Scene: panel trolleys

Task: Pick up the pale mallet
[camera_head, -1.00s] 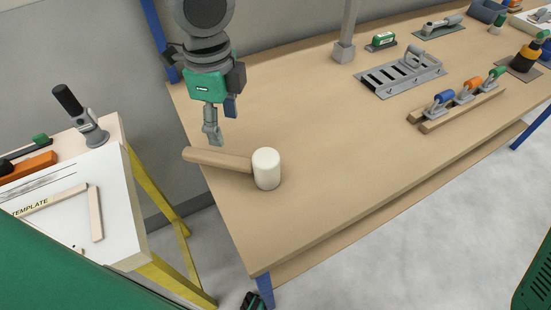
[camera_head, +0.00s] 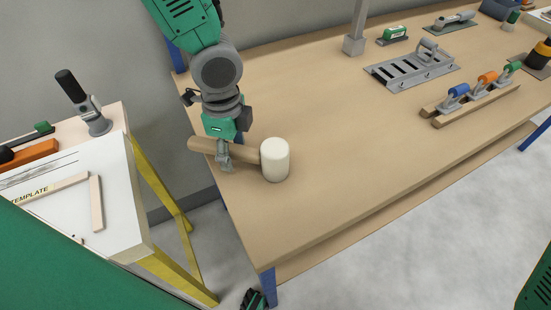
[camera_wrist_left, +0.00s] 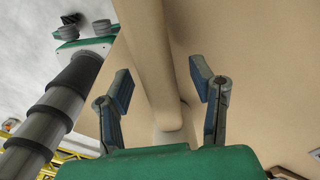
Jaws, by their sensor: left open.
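The pale mallet lies on the wooden workbench, near its left end. Its cream, drum-shaped head (camera_head: 274,160) is to the right, and its tan handle (camera_head: 201,146) points left. My left gripper (camera_head: 224,164) is over the handle, left of the head, and hides part of it. In the left wrist view the handle (camera_wrist_left: 150,45) runs between the two open, blue-padded fingers (camera_wrist_left: 160,85), with a gap on each side. The fingers are not closed on it. My right gripper is not in view.
The workbench (camera_head: 310,110) is clear around the mallet. A grey slotted plate (camera_head: 411,70) and a wooden rack of colour-handled tools (camera_head: 470,104) lie farther right. A grey post (camera_head: 356,30) stands at the back. A white-topped table (camera_head: 112,200) with yellow legs stands left, across a gap.

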